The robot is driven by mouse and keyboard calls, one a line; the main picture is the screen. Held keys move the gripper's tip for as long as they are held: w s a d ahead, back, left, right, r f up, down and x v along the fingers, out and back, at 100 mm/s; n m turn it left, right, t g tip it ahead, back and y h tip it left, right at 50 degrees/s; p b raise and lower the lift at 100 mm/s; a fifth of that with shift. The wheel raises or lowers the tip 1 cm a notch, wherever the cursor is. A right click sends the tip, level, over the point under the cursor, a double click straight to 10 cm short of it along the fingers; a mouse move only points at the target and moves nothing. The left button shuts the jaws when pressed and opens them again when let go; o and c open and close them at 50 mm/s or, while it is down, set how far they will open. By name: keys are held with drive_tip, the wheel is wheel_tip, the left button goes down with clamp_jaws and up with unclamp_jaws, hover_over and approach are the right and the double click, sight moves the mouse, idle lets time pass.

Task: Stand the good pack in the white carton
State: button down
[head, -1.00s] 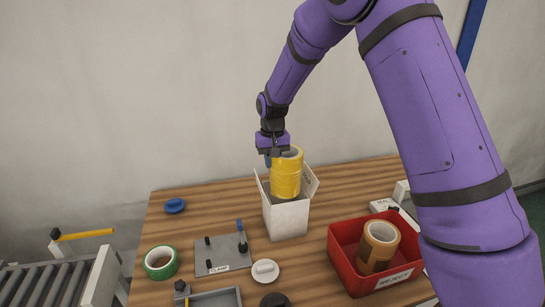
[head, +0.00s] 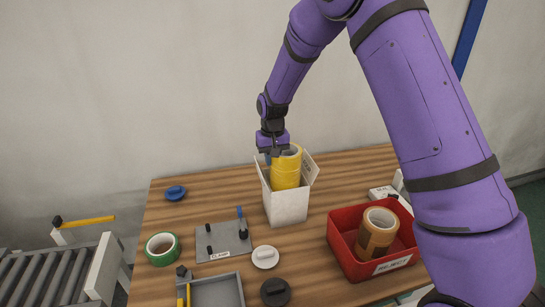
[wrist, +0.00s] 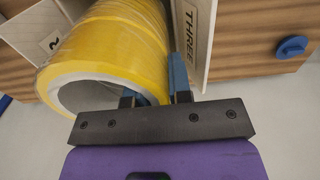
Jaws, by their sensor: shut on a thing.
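The yellow pack (head: 286,170) looks like a roll or stack of tape and stands upright, partly inside the white carton (head: 287,208). Its lower part is hidden by the carton's front wall. My gripper (head: 272,157) is above the carton's back left and is shut on the pack's wall. In the wrist view, one blue finger of my gripper (wrist: 155,92) is at the pack's open end and the other is outside it. The yellow pack (wrist: 118,38) fills the upper left there, and a carton flap (wrist: 193,35) marked THREE is beside the fingers.
A red REJECT bin (head: 345,247) right of the carton holds a brown roll (head: 377,233). A grey clamp plate (head: 222,243), green roll (head: 162,248), white disc (head: 265,257), dark disc (head: 275,291) and blue piece (head: 175,192) lie on the wooden table (head: 215,185).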

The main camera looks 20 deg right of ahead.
sight(273, 178)
drive_tip(key=shift+f, duration=3)
drive_tip(key=shift+s+f, duration=0.25)
drive_tip(key=shift+f, duration=0.35)
drive_tip(key=shift+w+f, duration=0.15)
drive_tip(key=shift+f, duration=0.35)
drive_tip(key=c, duration=0.7)
unclamp_jaws()
drive_tip(key=shift+c, duration=0.2)
drive_tip(key=shift+r, duration=3.55)
